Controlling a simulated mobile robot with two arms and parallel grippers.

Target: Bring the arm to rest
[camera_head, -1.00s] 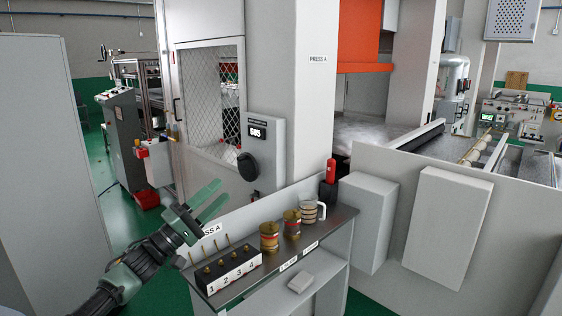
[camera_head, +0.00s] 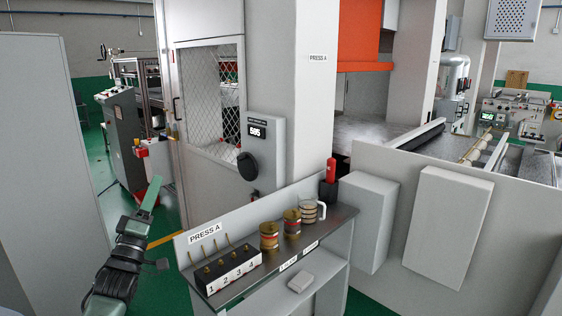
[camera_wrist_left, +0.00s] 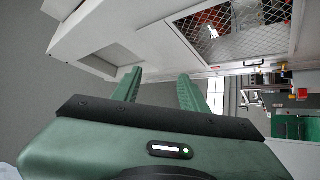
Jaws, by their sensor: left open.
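My left gripper (camera_head: 153,228) is at the lower left of the head view, left of the small shelf table and apart from it. Its green fingers point up and away. In the left wrist view my left gripper (camera_wrist_left: 160,84) shows two green fingers spread apart with nothing between them. Only part of the fingers shows in the head view. My right gripper is not in view.
A shelf table (camera_head: 335,226) holds a black block numbered 1 to 4 (camera_head: 228,270), two brass-coloured cylinders (camera_head: 269,236), a mug (camera_head: 311,211) and a red-topped bottle (camera_head: 330,182). A grey panel (camera_head: 50,150) stands at left. Green floor is open between them.

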